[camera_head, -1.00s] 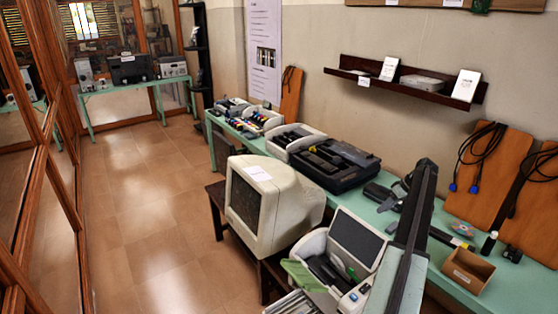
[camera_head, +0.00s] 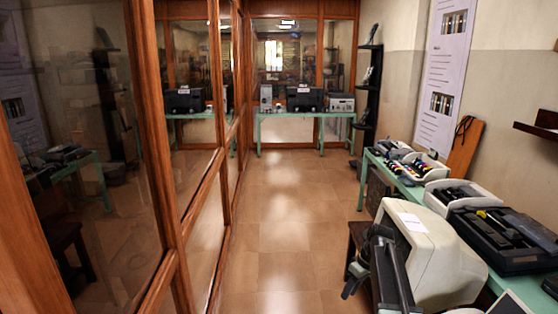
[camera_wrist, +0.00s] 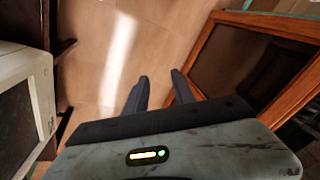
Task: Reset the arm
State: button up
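My gripper (camera_wrist: 159,77) shows in the wrist view with its two dark fingers apart and bare floor between them; it is open and empty. In the head view my dark arm stands at the lower right, in front of the beige monitor (camera_head: 436,262), and my gripper (camera_head: 352,284) hangs low on its left side over the floor. The monitor also shows at the left edge of the wrist view (camera_wrist: 22,105). I cannot tell the exact gap between arm and monitor.
The tiled floor (camera_head: 285,235) is clear ahead. A wood-framed glass partition (camera_head: 165,170) runs along the left. A green table (camera_head: 408,187) with printers lines the right wall. Another green table (camera_head: 300,114) with devices stands at the far end.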

jog(key=s+a+f+h, duration=0.1)
jog(key=s+a+f, duration=0.1)
jog(key=s+a, duration=0.85)
jog(key=s+m+h, duration=0.2)
jog(key=s+m, duration=0.4)
jog(key=m, duration=0.1)
jog(key=shift+f+b, duration=0.2)
jog(key=shift+b, duration=0.25)
jog(key=shift+s, duration=0.1)
